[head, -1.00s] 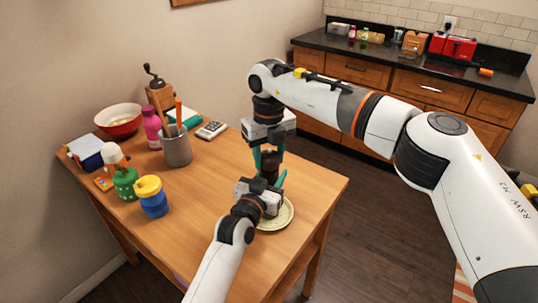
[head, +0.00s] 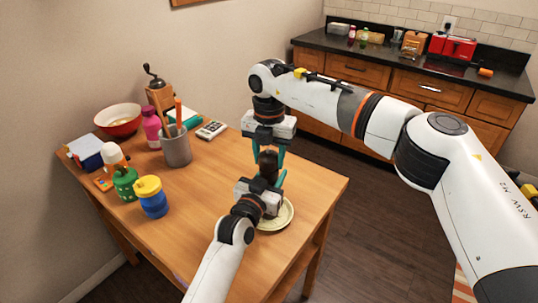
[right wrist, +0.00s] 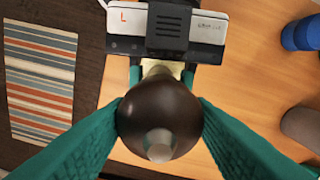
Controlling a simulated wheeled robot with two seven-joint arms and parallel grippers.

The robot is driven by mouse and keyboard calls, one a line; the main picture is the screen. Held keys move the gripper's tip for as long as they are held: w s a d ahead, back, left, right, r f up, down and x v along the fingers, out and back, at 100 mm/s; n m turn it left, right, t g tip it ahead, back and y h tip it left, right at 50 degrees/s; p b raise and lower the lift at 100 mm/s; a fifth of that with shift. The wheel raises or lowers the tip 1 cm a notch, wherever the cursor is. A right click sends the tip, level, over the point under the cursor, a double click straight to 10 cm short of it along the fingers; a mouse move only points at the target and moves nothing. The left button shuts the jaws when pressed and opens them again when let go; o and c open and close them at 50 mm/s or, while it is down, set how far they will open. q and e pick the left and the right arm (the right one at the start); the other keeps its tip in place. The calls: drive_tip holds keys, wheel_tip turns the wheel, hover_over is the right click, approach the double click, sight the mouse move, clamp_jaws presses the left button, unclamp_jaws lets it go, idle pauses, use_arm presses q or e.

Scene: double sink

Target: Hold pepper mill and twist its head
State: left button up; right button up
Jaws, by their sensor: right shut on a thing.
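The dark brown pepper mill (head: 268,168) stands upright near the table's front right, over a pale plate (head: 284,216). Its round head (right wrist: 160,112), with a light metal knob on top, shows in the right wrist view. My right gripper (head: 268,158) points down from above and is shut on the head, one teal finger on each side. My left gripper (head: 266,180) reaches in from the front at the mill's body, lower down. Its teal fingers lie on either side of the body, but the mill's head hides whether they touch it.
On the table's left stand a pencil cup (head: 176,148), a blue jar with yellow lid (head: 151,197), a green shaker (head: 125,184), a pink bottle (head: 151,127), a red bowl (head: 118,120) and a coffee grinder (head: 159,92). The table's middle is clear.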

sight(269, 152)
use_arm(q)
drive_tip(key=shift+f, duration=0.1)
use_arm(e)
drive_tip(key=shift+w+m, duration=0.1)
drive_tip(key=shift+m, duration=0.3)
drive_tip(key=o, duration=1)
drive_tip(key=shift+r, duration=0.15)
wheel_tip(269, 152, up, 12)
use_arm(q)
drive_tip(key=o, duration=1.1)
